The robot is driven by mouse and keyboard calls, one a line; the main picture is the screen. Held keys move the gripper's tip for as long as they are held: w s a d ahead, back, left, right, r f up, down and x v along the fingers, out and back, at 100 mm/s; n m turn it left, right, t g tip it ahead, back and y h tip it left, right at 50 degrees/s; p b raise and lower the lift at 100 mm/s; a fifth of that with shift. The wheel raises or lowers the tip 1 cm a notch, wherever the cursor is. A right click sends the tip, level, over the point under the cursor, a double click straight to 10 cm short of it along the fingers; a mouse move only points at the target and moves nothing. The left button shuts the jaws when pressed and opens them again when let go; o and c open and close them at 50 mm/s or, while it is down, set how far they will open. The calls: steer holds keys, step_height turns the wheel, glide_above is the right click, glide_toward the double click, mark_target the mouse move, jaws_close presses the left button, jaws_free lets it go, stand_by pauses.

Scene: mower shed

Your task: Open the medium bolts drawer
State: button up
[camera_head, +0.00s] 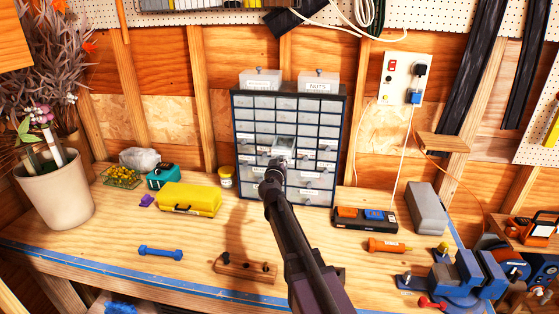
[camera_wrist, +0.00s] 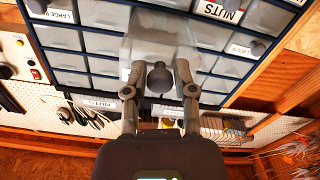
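The drawer cabinet (camera_head: 342,130) stands against the back wall, with a dark blue frame and rows of clear small drawers. One clear drawer (camera_head: 284,142) near its middle sticks out from the front; it also shows in the wrist view (camera_wrist: 158,50). My gripper (camera_head: 275,166) is at this drawer's front. I cannot read this drawer's label. Some drawers nearby carry labels.
Two labelled bins (camera_head: 319,80) stand on the cabinet. A yellow case (camera_head: 188,199) lies on the workbench (camera_head: 120,222) to the left. A wooden block (camera_head: 245,267) lies left of my arm.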

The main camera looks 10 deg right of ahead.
steer(key=shift+o, duration=1)
steer(key=v, duration=1.2)
